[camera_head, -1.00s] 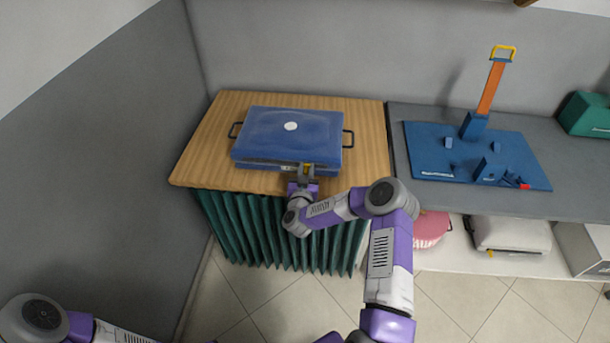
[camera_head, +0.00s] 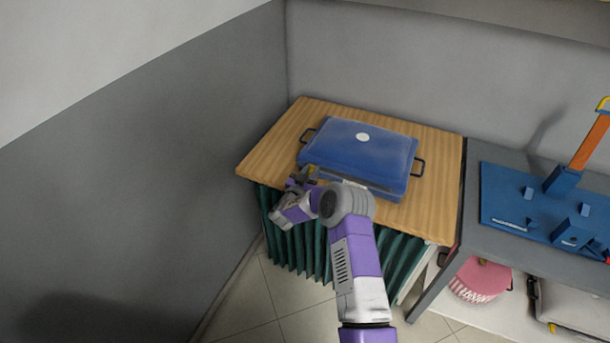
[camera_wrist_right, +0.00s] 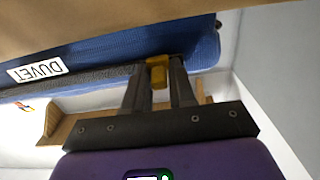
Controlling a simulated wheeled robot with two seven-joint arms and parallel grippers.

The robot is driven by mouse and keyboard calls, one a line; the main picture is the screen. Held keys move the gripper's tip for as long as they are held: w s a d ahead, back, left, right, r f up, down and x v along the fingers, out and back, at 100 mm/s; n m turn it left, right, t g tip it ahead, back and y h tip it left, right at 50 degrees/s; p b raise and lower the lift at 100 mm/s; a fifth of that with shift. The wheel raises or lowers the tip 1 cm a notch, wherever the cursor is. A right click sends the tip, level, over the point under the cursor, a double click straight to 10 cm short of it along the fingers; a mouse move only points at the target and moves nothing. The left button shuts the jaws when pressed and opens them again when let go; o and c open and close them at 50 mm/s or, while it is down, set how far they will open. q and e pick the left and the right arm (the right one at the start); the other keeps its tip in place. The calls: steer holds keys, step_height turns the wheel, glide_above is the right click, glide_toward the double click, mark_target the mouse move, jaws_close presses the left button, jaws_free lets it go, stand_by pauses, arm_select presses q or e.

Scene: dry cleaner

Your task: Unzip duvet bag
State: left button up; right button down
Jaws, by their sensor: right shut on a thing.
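The blue duvet bag (camera_head: 358,148) lies flat on a wooden-topped table, with a round white patch on top and a black handle at each side. In the right wrist view its side (camera_wrist_right: 105,55) shows a white DUVET label (camera_wrist_right: 37,70) and a dark zip line (camera_wrist_right: 70,82). My right gripper (camera_head: 310,173) is at the bag's front left corner. In the wrist view its fingers (camera_wrist_right: 158,75) are shut on the yellow zip pull (camera_wrist_right: 157,63). How far the zip is parted is hard to tell. My left gripper is out of view.
The wooden tabletop (camera_head: 435,190) has bare room around the bag, above a green pleated curtain (camera_head: 285,240). A grey wall stands close on the left. A grey table at right holds a blue board (camera_head: 505,195) with an orange lever (camera_head: 590,142); a pink basket (camera_head: 480,280) sits below.

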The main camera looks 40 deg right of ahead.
steer(key=shift+w+a, duration=0.1)
steer(key=shift+w, duration=0.05)
steer(key=c, duration=1.1)
jaws_free()
steer(key=p+v, duration=0.1)
steer(key=v, duration=0.6)
steer(key=shift+a, duration=0.25)
